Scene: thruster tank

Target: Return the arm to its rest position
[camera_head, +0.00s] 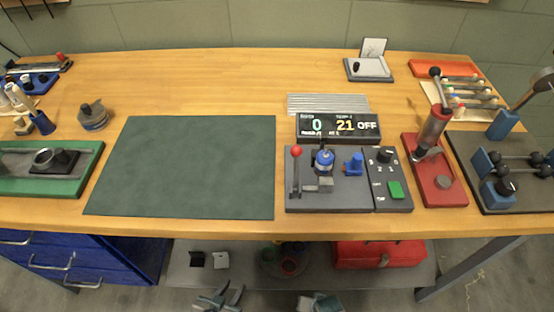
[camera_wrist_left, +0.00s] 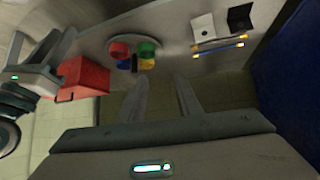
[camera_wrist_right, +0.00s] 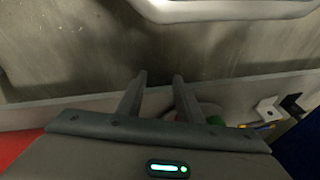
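My left gripper (camera_head: 226,293) hangs low in front of the bench at the bottom of the head view, below the front edge. Its two fingers are apart with nothing between them in the left wrist view (camera_wrist_left: 160,82). My right gripper (camera_head: 320,302) is just to its right, partly cut off by the lower border. Its fingers are also apart and empty in the right wrist view (camera_wrist_right: 159,78). Both grippers are clear of the bench top. The left wrist view also shows parts of my other arm at its left side.
The wooden bench (camera_head: 200,85) carries a green mat (camera_head: 185,165), a control panel (camera_head: 330,200) with a display (camera_head: 338,126), and a red hand press (camera_head: 436,170). Below, a shelf (camera_head: 235,262) holds a red box (camera_head: 375,254) and coloured bins. Blue drawers (camera_head: 75,262) stand at left.

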